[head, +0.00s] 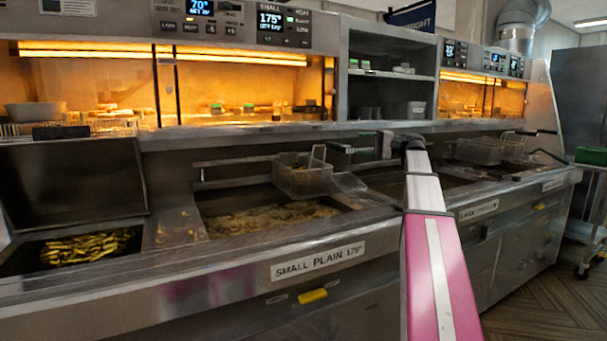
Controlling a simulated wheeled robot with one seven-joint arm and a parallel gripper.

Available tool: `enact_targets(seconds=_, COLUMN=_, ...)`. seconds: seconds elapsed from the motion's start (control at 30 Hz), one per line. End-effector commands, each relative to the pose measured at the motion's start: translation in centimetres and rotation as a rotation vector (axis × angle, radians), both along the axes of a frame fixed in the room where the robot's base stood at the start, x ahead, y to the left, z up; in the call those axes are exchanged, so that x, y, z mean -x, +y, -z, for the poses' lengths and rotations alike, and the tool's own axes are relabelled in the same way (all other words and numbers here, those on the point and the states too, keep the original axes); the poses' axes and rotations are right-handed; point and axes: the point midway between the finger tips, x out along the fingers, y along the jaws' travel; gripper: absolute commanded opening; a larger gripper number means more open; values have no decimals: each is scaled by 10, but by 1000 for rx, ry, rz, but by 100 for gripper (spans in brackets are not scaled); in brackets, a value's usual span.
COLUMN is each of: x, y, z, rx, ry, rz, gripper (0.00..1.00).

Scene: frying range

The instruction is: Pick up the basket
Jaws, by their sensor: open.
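A wire basket (303,180) hangs above the back of the fryer vat labelled "SMALL PLAIN 175°" (270,218). Its handle (340,148) points right, toward my gripper. My arm reaches up from the bottom of the head view, and my gripper (384,146) is at its far end, small in the picture. My gripper is open, just right of the dark handle end. I cannot tell whether the handle lies between the fingers or whether they touch it. A second wire basket (480,150) sits over the vat further right.
A bin of fries (85,247) is at the left. The steel counter edge (190,283) runs along the front. Lit warming cabinets (240,75) and a shelf unit (388,85) stand behind the vats. A trolley (592,205) stands far right, with open floor (545,290) before it.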

Motion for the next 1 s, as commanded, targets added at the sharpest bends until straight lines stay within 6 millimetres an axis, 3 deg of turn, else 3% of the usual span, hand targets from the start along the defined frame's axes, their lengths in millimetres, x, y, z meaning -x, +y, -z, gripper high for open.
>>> enact_targets(seconds=0.33, x=-5, y=44, z=0, rx=1, ry=0, rz=0, gripper=55)
enact_targets(seconds=0.57, x=-6, y=59, z=1, rx=1, ry=0, rz=0, gripper=55)
enact_targets(seconds=0.9, x=-6, y=102, z=5, rx=0, ry=0, rz=-1, gripper=55)
enact_targets(seconds=1.0, x=-7, y=107, z=5, rx=1, ry=0, rz=0, gripper=55)
